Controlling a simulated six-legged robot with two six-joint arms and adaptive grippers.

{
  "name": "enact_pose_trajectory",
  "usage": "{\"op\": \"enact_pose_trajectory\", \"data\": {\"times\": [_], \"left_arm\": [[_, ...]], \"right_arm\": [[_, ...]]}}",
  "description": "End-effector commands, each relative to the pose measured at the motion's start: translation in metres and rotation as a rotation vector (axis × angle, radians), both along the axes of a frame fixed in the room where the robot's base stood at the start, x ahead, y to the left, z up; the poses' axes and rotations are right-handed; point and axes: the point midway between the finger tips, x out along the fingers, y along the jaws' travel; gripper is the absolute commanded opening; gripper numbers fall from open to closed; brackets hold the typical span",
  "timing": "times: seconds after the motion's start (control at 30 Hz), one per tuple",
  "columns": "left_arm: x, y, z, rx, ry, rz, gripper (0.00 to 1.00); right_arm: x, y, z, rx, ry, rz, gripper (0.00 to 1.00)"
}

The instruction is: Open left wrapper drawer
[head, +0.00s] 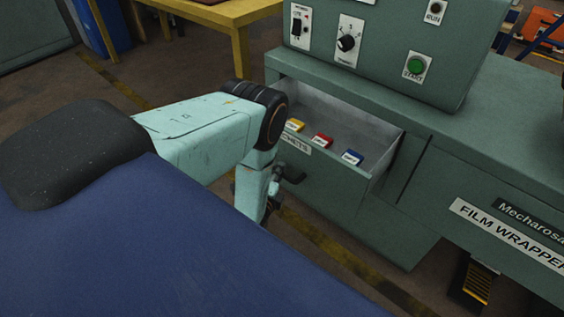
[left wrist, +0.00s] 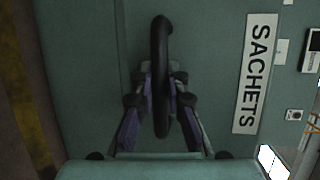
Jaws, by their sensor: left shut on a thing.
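The left wrapper drawer (head: 325,179) stands pulled out from the green film wrapper, and its inside shows. Yellow, red (head: 321,140) and blue (head: 352,157) sachets lie in it. A dark handle (head: 292,175) sits on the drawer front below the sachets label, partly hidden by my left arm in the head view. In the left wrist view the handle (left wrist: 161,75) passes between the fingers of my left gripper (left wrist: 160,90), which is shut on it. In the head view my left gripper (head: 272,190) is at the drawer front, its fingers mostly hidden. My right gripper is not seen.
The control box (head: 395,45) with a dial and green start button stands on the wrapper top above the drawer. A yellow table (head: 215,18) is at the back left. Floor shows below the drawer.

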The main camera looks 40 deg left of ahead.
Motion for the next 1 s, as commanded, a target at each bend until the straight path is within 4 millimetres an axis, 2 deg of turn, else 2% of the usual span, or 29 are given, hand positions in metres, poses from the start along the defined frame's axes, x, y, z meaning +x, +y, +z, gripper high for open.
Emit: {"op": "enact_pose_trajectory", "data": {"times": [0.63, 0.67, 0.93, 1.0], "left_arm": [[-0.0031, -0.0002, 0.0011, -0.001, -0.005, -0.003, 0.0], [-0.0032, -0.0003, 0.0011, -0.001, -0.005, -0.003, 0.14], [-0.0048, 0.0002, 0.001, 0.0, -0.004, -0.001, 0.37], [-0.0052, 0.0003, 0.0008, 0.0, -0.003, -0.001, 0.37]], "right_arm": [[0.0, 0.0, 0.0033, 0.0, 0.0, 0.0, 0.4], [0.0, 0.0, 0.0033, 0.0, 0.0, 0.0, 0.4], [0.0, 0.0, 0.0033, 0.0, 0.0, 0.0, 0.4], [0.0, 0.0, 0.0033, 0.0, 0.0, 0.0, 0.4]]}}
